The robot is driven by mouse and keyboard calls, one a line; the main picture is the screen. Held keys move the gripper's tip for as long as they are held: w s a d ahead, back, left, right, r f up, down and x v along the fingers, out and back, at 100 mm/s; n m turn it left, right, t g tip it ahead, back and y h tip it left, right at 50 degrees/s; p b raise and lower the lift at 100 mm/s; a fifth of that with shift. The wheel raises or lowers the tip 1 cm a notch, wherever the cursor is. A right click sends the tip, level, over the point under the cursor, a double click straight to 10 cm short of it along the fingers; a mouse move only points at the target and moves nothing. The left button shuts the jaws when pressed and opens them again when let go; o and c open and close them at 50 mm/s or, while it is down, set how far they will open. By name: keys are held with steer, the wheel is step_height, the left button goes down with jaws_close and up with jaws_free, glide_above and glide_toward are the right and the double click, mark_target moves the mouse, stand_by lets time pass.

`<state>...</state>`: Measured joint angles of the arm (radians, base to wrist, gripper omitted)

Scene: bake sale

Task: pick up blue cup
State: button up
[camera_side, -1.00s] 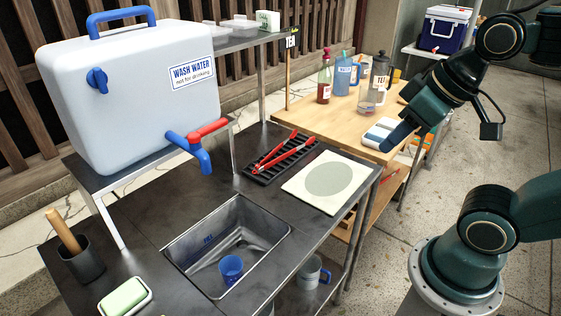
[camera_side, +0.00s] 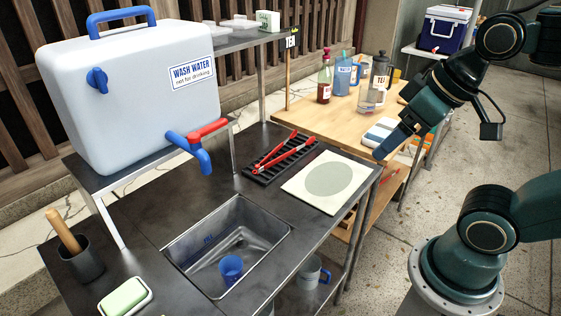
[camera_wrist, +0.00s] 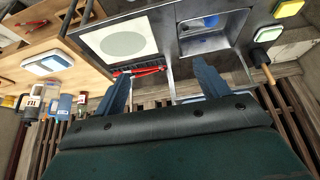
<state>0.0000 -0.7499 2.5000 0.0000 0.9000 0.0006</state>
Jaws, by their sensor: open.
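The blue cup (camera_side: 231,269) stands inside the metal sink basin (camera_side: 281,240), near its front side. It also shows small in the wrist view (camera_wrist: 211,20), in the basin at the top. My gripper (camera_side: 382,152) is above and to the right of the pale mat, well apart from the cup. In the wrist view my gripper (camera_wrist: 160,76) has its two blue fingers spread wide with nothing between them.
A white water tank (camera_side: 130,95) with a red-and-blue tap stands behind the basin. Red tongs (camera_side: 272,152) lie on a black rack. A pale mat (camera_side: 296,190) with a grey disc lies beside it. Bottles and a press (camera_side: 381,75) stand on the wooden table.

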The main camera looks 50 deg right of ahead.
steer(key=m+g+y, duration=0.2)
steer(key=m+g, duration=0.3)
steer(key=m, duration=1.7)
glide_above(230, 256)
steer(key=s, duration=0.3)
step_height(230, 256, down, 24)
steer(key=shift+w+a+r, duration=0.1)
steer(key=shift+w+r, duration=0.1)
steer(key=shift+w, duration=0.05)
steer(key=shift+f, duration=0.1)
steer(key=shift+w+a+f, duration=0.1)
steer(key=shift+a+f, duration=0.1)
steer(key=shift+f, duration=1.15)
steer(key=shift+w+a+f, duration=0.1)
steer(key=shift+a+f, duration=0.05)
steer(key=shift+f, duration=1.25)
steer(key=shift+a+f, duration=0.2)
steer(key=shift+f, duration=1.15)
